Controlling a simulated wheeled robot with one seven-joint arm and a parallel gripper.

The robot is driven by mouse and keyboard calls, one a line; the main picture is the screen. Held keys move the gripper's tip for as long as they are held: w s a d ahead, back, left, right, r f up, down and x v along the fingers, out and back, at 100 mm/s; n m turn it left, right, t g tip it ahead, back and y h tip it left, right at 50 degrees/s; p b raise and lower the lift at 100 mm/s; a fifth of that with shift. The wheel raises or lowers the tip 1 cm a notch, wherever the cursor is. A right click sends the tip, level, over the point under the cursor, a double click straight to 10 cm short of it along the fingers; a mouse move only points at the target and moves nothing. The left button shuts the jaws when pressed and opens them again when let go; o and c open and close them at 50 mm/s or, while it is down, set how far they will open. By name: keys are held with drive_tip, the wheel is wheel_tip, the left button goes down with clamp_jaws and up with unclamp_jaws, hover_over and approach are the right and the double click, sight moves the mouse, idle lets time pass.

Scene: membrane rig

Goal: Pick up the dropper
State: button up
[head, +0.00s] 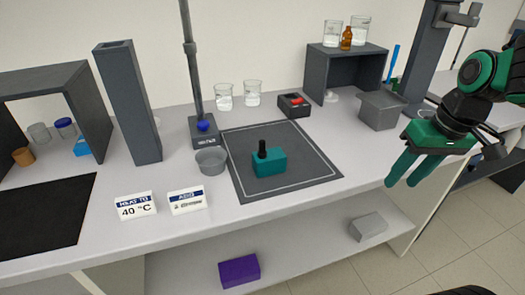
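I cannot tell for sure which thing is the dropper. A black upright piece (262,149) stands in a teal block (272,165) on the dark mat and may be its bulb; anything below it is hidden in the block. A small red item (297,101) lies in a dark open box (293,108) behind the mat and is too small to make out. My gripper (401,183), with green fingers, hangs at the right over the bench's front edge. Its fingers are apart with nothing between them, well to the right of the teal block and the dark box.
The dark mat (239,184) has a grey bowl (211,161) and a stand base (204,137) at its left. A grey lidded box (380,110) and a shelf unit (326,76) stand at the back right. Small signs (137,205) stand at the front left. Bench between mat and gripper is clear.

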drive_tip(key=w+a+r+n+t+y, duration=0.15)
drive_tip(key=w+a+r+n, duration=0.25)
drive_tip(key=w+a+n, duration=0.55)
drive_tip(key=n+y, duration=0.2)
drive_tip(key=y, duration=0.1)
approach(262, 152)
drive_tip(key=shift+w+a+f+g, duration=0.25)
drive_tip(key=shift+w+a+f, duration=0.45)
drive_tip(key=shift+w+f, duration=0.3)
drive_tip(key=shift+a+x, duration=0.2)
drive_tip(key=shift+x, duration=2.85)
drive_tip(key=shift+w+r, duration=0.15)
drive_tip(key=shift+r, duration=0.05)
clamp_jaws()
